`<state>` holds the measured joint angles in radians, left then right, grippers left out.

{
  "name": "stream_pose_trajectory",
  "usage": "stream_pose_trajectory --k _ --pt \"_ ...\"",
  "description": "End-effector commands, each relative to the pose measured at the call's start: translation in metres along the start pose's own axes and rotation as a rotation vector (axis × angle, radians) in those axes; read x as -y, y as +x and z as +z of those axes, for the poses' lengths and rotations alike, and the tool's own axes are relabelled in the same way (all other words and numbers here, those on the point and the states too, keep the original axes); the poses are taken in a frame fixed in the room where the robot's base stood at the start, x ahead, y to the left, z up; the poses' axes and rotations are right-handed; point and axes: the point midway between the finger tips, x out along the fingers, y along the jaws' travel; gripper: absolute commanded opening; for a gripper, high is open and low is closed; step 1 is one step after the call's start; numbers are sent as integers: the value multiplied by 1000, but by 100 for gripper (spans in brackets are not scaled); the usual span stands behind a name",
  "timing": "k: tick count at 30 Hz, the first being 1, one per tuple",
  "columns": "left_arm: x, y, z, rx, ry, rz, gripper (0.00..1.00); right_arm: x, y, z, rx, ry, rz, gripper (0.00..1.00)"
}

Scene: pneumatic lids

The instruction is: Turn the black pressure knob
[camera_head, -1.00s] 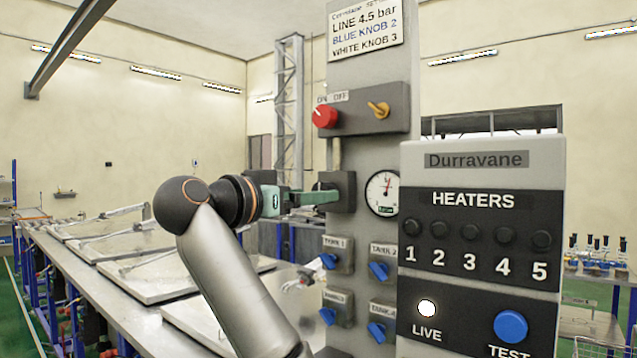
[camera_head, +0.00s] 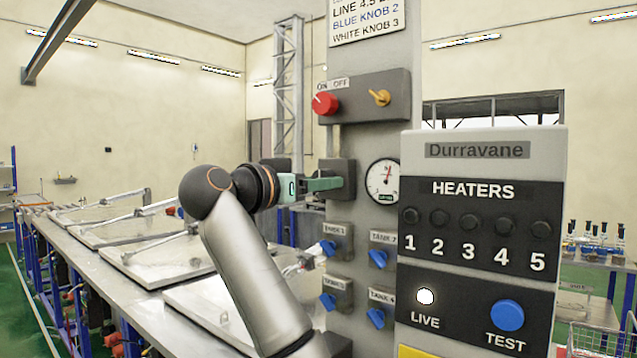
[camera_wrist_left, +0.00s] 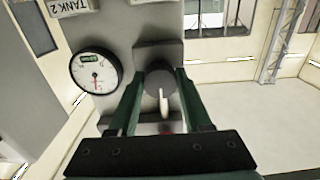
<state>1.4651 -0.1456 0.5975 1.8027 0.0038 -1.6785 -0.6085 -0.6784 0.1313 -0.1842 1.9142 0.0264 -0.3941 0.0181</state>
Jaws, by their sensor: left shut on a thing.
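The black pressure knob (camera_wrist_left: 158,88) is a dark round knob with a white pointer, seen in the left wrist view. It sits on a dark grey block on the grey column, beside a round white gauge (camera_wrist_left: 95,71); the gauge also shows in the head view (camera_head: 382,181). My left gripper (camera_head: 332,184) reaches the block from the left in the head view and hides the knob there. In the left wrist view its two green fingers (camera_wrist_left: 158,80) are shut on the knob, one on each side. My right gripper is not in view.
Above the gauge is a box with a red knob (camera_head: 325,104) and an orange switch (camera_head: 380,97). Blue tank valves (camera_head: 378,259) sit below. The heater panel (camera_head: 480,240) stands close at right. Tanks with flat lids (camera_head: 170,258) line the bench at left.

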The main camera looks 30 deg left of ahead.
Motion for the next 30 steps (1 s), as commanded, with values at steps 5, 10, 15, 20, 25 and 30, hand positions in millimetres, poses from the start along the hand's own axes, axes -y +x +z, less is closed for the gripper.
stream_pose_trajectory --k 5,10,15,20,25,30 --pt "0 0 0 -1 0 -1 12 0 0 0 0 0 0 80" --pt "0 0 0 -1 0 -1 0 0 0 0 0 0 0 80" --pt "0 0 0 -1 -9 -1 0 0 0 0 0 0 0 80" --pt "0 0 0 -1 -57 -1 0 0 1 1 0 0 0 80" --pt "0 0 0 -1 -156 0 0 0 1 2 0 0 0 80" --pt "0 0 -1 -1 -277 0 0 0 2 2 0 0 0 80"
